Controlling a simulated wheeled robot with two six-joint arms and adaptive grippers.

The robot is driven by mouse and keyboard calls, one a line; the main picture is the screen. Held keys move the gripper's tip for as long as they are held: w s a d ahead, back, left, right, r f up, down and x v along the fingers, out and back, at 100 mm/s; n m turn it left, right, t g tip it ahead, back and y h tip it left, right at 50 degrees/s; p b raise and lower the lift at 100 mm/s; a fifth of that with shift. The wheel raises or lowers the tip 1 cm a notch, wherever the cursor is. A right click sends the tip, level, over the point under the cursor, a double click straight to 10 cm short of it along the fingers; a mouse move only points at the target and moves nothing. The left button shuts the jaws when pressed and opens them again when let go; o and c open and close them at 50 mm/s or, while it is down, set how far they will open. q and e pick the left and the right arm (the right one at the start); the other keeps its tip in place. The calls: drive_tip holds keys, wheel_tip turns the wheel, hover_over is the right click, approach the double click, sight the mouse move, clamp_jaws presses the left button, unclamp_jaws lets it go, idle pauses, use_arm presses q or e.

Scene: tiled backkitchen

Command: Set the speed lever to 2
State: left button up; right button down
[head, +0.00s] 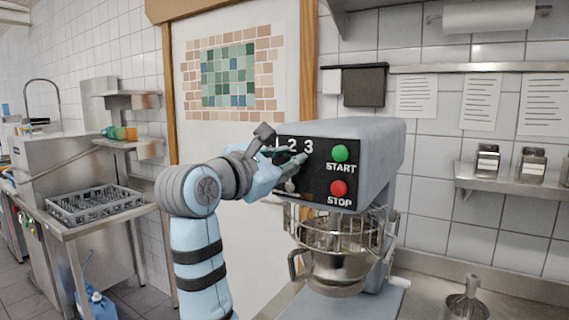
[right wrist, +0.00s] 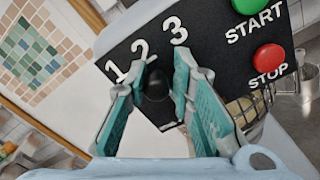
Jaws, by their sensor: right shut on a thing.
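The mixer (head: 365,140) has a black front panel with the white numbers 1, 2 and 3 along its top. In the right wrist view the speed lever's round black knob (right wrist: 155,85) is between my right gripper's fingers, just below the 2 and in line with it. My right gripper (head: 296,161) is shut on the knob, its teal-lined fingers on either side of it. It also shows in the right wrist view (right wrist: 165,76). In the head view the fingers hide most of the lever and part of the numbers. My left gripper is not in view.
The green START button (head: 340,153) and red STOP button (head: 339,188) are right of the lever. The steel bowl (head: 336,262) with its wire guard (head: 335,225) is below the panel. A whisk-like tool (head: 468,302) stands on the counter at right.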

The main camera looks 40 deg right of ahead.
idle(0.4)
drive_tip(key=c, duration=1.5)
unclamp_jaws()
drive_tip(key=shift+w, duration=0.1)
drive_tip(key=shift+c, duration=0.2)
drive_tip(key=shift+o, duration=0.3)
drive_tip(key=shift+w, duration=0.25)
drive_tip(key=shift+a, duration=0.1)
